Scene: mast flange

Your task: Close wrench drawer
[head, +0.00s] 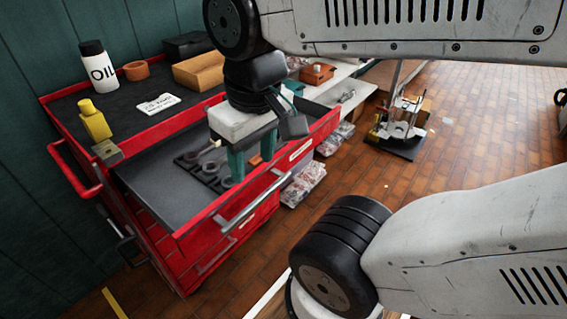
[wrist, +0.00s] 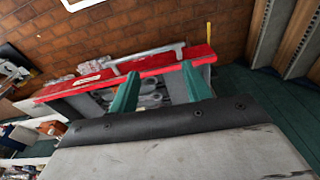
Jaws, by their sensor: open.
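The wrench drawer (head: 158,188) is the top drawer of a red tool cabinet and is pulled out. It has a grey liner, a red front and a silver bar handle (head: 256,203). Wrenches (head: 207,167) lie in a dark holder inside it, partly hidden by my gripper. My gripper (head: 247,165) has green fingers pointing down, spread apart and empty, over the drawer behind its front. In the wrist view the fingers (wrist: 160,90) appear in front of the drawer's red front, with the handle (wrist: 146,55) beyond. I cannot tell whether they touch the drawer.
Shelves with parts (head: 343,92) stand behind the drawer. Brick floor (head: 470,120) lies open at the right.

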